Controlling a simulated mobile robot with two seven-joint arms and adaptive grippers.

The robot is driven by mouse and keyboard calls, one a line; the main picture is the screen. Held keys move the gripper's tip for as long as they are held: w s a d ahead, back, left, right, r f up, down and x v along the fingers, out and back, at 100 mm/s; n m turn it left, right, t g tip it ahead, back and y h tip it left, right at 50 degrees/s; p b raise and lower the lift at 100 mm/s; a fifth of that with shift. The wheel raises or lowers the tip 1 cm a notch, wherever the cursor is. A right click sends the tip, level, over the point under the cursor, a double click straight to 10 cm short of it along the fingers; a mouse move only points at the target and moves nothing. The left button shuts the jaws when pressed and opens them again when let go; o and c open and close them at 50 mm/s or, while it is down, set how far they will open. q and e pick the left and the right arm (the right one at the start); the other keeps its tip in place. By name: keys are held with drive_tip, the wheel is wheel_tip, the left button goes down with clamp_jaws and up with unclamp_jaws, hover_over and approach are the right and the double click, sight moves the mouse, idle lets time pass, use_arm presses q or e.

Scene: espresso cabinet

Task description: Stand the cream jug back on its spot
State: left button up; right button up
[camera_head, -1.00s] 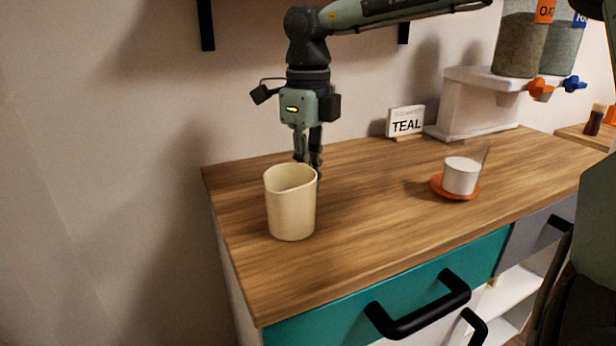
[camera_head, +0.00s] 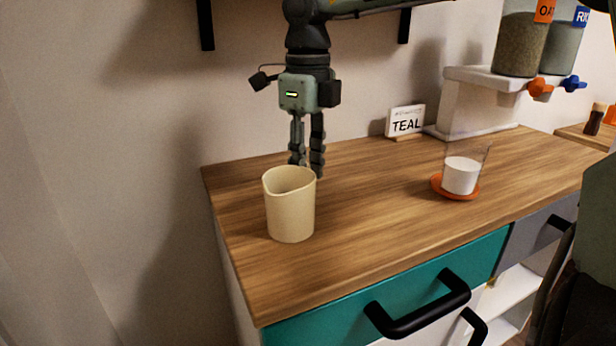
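The cream jug (camera_head: 290,212) stands upright on the left part of the wooden counter (camera_head: 375,230), near its front left. Its open rim faces up, and no handle shows clearly from here. My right gripper (camera_head: 306,170) points down just behind the jug's rim, its two fingers spread with a gap between them. The fingertips are partly close behind the jug, so I cannot tell whether they touch it. My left gripper is not in view.
A glass with white contents (camera_head: 461,177) sits on an orange saucer (camera_head: 437,188) to the right. A TEAL sign (camera_head: 405,121) and a dispenser stand (camera_head: 475,105) are at the back. Black handles (camera_head: 420,318) stick out in front. The counter between jug and saucer is clear.

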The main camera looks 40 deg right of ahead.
wheel_tip(320, 180, up, 10)
drive_tip(key=shift+r, duration=0.1)
idle(0.7)
